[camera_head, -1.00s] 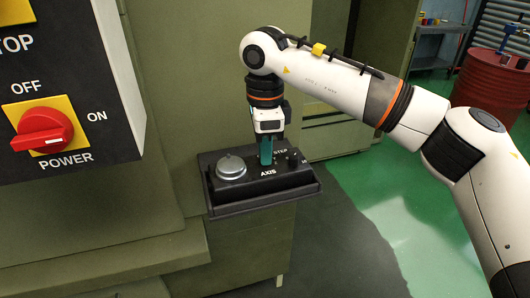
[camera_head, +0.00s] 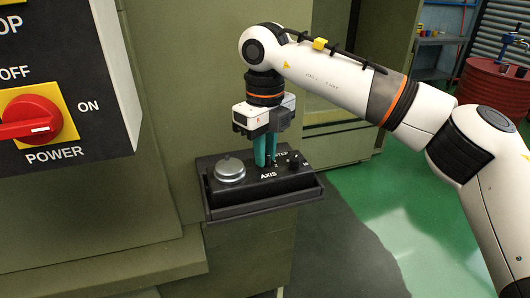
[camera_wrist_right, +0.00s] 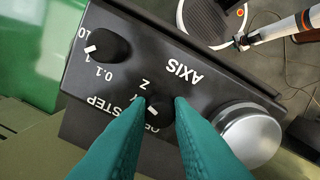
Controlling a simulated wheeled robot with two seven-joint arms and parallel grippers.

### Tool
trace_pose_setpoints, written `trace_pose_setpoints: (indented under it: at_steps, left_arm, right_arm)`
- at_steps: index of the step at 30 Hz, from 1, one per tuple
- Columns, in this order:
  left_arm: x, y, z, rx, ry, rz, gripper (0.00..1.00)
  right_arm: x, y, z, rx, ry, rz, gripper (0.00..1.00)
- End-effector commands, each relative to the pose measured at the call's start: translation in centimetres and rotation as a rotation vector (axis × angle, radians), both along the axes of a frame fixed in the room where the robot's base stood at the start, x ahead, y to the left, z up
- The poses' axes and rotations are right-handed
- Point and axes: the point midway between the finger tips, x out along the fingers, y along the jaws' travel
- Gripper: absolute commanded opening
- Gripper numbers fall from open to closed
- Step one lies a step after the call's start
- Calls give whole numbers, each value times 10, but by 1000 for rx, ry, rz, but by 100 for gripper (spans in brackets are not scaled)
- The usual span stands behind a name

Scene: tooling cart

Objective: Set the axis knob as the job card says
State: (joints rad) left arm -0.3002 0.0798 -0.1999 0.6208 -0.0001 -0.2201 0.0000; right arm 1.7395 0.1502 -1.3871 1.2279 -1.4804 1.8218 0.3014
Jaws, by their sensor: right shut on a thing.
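The black control box (camera_head: 226,202) with the AXIS and STEP labels sits on a ledge against the green machine. In the wrist view its dark axis knob (camera_wrist_right: 160,112) lies between my right gripper's teal fingertips (camera_wrist_right: 166,104). The fingers are shut on it. The knob has a white mark, and the letters Z and Y and part of OFF show around it. Which letter the mark points to is unclear. In the head view my right gripper (camera_head: 265,158) points straight down onto the box. My left gripper and the job card are not in view.
The black step knob (camera_wrist_right: 103,47) stands close by, its white mark towards 1. A round silver knob (camera_head: 230,170) is on the box's other side. The panel with the red power switch (camera_head: 30,118) is at left. A red drum (camera_head: 490,90) stands far right.

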Motion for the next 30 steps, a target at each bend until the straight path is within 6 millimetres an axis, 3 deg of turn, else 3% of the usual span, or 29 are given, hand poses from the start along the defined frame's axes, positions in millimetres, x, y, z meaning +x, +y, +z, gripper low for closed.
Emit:
trace_pose_setpoints:
  at_steps: [12,30]
  left_arm:
    - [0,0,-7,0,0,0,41]
    - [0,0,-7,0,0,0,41]
  right_arm:
    - [0,0,1,-1,-1,-206,0]
    - [0,0,1,1,-1,-241,0]
